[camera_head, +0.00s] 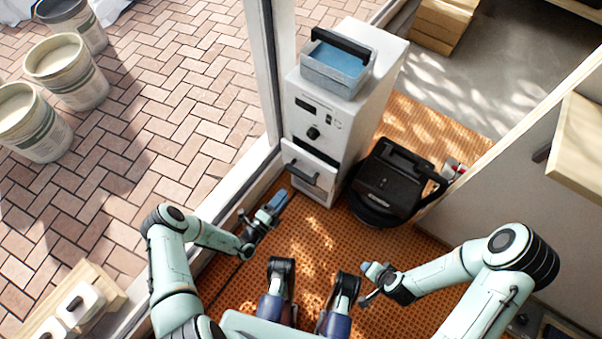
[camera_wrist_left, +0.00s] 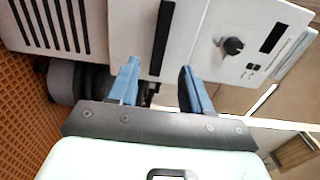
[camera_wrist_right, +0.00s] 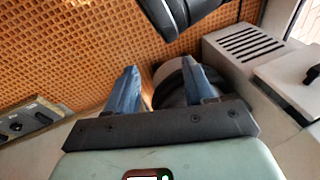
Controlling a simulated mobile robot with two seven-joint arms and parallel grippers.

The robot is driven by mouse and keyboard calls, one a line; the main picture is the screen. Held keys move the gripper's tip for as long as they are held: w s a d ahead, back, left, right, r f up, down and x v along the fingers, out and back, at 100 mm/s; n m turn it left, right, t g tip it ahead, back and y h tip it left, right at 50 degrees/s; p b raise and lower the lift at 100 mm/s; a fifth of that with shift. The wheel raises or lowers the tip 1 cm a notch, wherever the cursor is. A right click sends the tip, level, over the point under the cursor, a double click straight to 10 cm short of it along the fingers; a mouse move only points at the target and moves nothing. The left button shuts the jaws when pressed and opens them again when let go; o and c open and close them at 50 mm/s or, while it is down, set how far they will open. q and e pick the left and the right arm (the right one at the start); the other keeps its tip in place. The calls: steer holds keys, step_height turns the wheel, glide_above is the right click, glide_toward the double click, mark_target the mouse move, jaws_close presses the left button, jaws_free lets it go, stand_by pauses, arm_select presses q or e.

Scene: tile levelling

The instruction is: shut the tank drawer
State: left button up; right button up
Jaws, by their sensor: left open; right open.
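The white machine (camera_head: 345,115) stands on the orange grating. Its drawer (camera_head: 308,172) with a dark handle sits low on the front and sticks out a little. In the left wrist view the drawer front (camera_wrist_left: 135,30) and its dark handle (camera_wrist_left: 161,38) show beyond the fingertips. My left gripper (camera_head: 274,203) is open and empty, close in front of and left of the drawer, apart from it in the head view. My right gripper (camera_head: 368,282) is open and empty over the grating, well away from the machine; its open fingers also show in the right wrist view (camera_wrist_right: 163,82).
A bin of blue liquid (camera_head: 333,74) with a black handle sits on the machine. A black device (camera_head: 385,185) stands on the grating right of the machine. A window frame (camera_head: 240,190) runs along the left. A wooden shelf (camera_head: 580,140) juts in at right.

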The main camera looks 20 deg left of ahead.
mark_target(299, 177)
arm_select(q)
steer(key=b+x, duration=0.2)
steer(key=x, duration=0.9)
steer(key=shift+f+b, duration=0.1)
steer(key=shift+b, duration=0.2)
steer(key=shift+w+d, duration=0.1)
steer(key=shift+w, duration=0.3)
arm_select(e)
steer(key=s+d+f+g, duration=0.1)
steer(key=s+f, duration=0.3)
steer(key=f, duration=0.1)
steer(key=shift+g, duration=0.3)
arm_select(q)
jaws_close()
